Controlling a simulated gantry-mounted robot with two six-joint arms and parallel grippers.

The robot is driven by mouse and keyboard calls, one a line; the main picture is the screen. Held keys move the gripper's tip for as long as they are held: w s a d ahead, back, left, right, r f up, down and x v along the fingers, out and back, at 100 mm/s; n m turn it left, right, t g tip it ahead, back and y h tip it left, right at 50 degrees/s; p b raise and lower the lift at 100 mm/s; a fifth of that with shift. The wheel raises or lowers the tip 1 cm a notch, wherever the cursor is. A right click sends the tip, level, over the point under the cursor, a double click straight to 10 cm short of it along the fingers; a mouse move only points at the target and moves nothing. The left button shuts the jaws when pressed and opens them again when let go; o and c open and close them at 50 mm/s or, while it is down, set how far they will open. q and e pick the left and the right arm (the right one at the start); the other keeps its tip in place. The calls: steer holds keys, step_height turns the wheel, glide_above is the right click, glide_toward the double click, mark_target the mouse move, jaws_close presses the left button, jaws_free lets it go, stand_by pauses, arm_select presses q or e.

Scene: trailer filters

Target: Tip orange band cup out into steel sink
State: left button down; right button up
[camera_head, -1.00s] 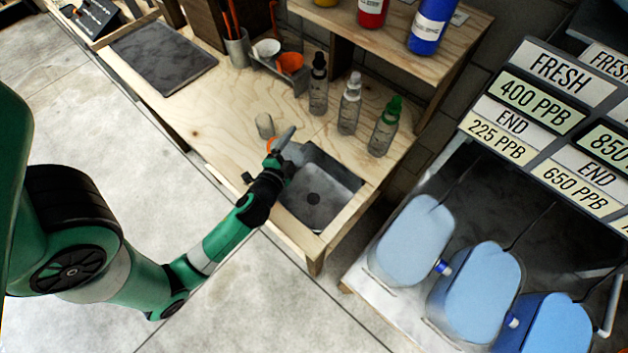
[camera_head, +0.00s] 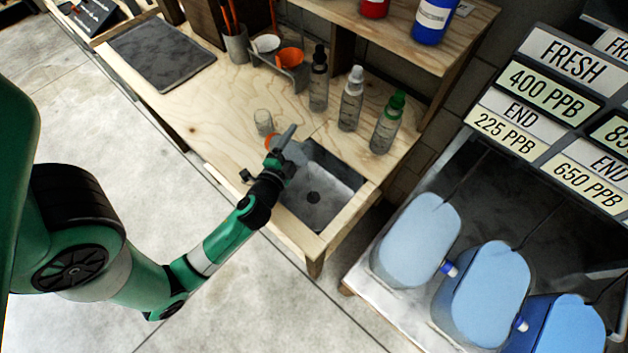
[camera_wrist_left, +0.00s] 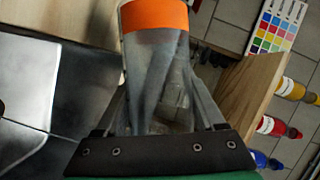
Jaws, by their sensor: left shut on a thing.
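My left gripper (camera_head: 286,141) is shut on the orange band cup, above the left back edge of the steel sink (camera_head: 335,171). The cup's orange band (camera_head: 271,141) shows just left of the fingers. In the left wrist view the clear cup (camera_wrist_left: 150,75) is between the fingers (camera_wrist_left: 165,90), with its orange band at the top of the picture. The cup looks tilted well over, roughly on its side. Whether anything is left inside is unclear. My right gripper is out of view.
A small clear cup (camera_head: 263,122) stands on the wooden counter close behind the gripper. Dropper bottles (camera_head: 318,82), (camera_head: 350,103), (camera_head: 386,125) stand behind the sink. A rack holds a white cup (camera_head: 267,44) and an orange cup (camera_head: 290,58). The counter's left middle is clear.

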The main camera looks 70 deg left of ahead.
mark_target(302, 149)
arm_select(q)
steer(key=shift+f+m+b, duration=0.15)
steer(key=shift+m+b, duration=0.25)
steer(key=shift+b, duration=0.2)
steer(key=shift+w+d+f+m+y+b, duration=0.2)
steer(key=shift+w+d+m+y+b, duration=0.3)
steer(key=shift+b, duration=0.7)
stand_by(1.0)
steer(key=shift+s+d+f+m+t+b, duration=0.1)
steer(key=shift+d+f+m+t+b, duration=0.1)
steer(key=shift+m+b, duration=0.35)
steer(key=shift+d+f+m+t+b, duration=0.1)
steer(key=shift+m+t+b, duration=0.1)
steer(key=shift+m+b, duration=0.3)
stand_by(0.9)
steer(key=shift+w+d+r+m+t+y+b, duration=0.1)
steer(key=shift+d+r+m+t+y+b, duration=0.1)
steer(key=shift+r+m, duration=0.3)
steer(key=shift+w+d+r+m+t+y+b, duration=0.15)
steer(key=shift+d+r+m+y+b, duration=0.1)
steer(key=shift+m, duration=0.5)
steer(key=shift+w+d+r+m+t+y+b, duration=0.1)
steer(key=shift+d+r+m+t+y+b, duration=0.15)
steer(key=shift+m, duration=0.35)
stand_by(1.4)
